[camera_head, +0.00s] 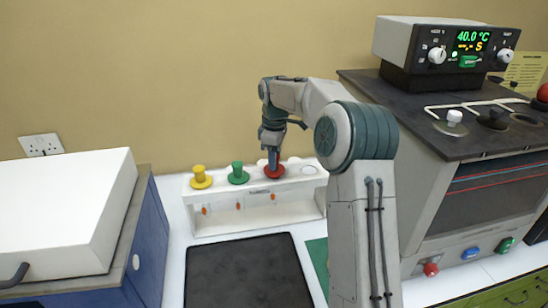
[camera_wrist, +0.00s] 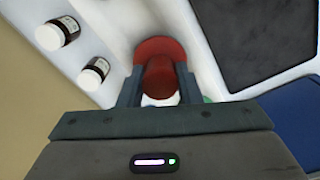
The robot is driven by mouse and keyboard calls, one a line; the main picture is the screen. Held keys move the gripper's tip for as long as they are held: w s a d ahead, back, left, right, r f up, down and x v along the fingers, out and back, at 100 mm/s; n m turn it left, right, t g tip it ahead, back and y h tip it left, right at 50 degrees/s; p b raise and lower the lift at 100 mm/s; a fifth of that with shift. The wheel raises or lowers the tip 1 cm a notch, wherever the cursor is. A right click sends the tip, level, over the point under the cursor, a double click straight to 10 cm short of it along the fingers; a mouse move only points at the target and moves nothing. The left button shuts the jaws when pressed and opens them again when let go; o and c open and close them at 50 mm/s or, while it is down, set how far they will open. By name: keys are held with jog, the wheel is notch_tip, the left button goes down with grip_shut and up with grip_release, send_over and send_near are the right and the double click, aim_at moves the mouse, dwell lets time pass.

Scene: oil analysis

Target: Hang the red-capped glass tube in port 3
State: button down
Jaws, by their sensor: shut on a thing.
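The red-capped glass tube (camera_head: 275,171) is at the right of the white rack (camera_head: 258,217) in the head view. Its red cap also shows in the wrist view (camera_wrist: 160,78). My gripper (camera_head: 272,160) points down from above and is shut on the red cap, with a finger on each side in the wrist view (camera_wrist: 158,88). The cap appears level with the rack's top; I cannot tell whether the tube is lifted. Its glass is hidden. The bath (camera_head: 470,140) stands at the right with fittings on its dark top. No port numbers are legible.
A yellow cap (camera_head: 201,177) and a green cap (camera_head: 238,173) stand in the same rack. A dark mat (camera_head: 247,272) lies in front. A white-lidded blue box (camera_head: 70,215) is at left. Two small bottles (camera_wrist: 57,33) (camera_wrist: 93,73) show in the wrist view.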

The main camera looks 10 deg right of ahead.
jog(key=shift+f, duration=0.4)
dwell(0.3)
jog(key=c, duration=1)
grip_release()
jog(key=shift+o, duration=0.2)
notch_tip(320, 180, up, 14)
jog(key=shift+f, duration=0.1)
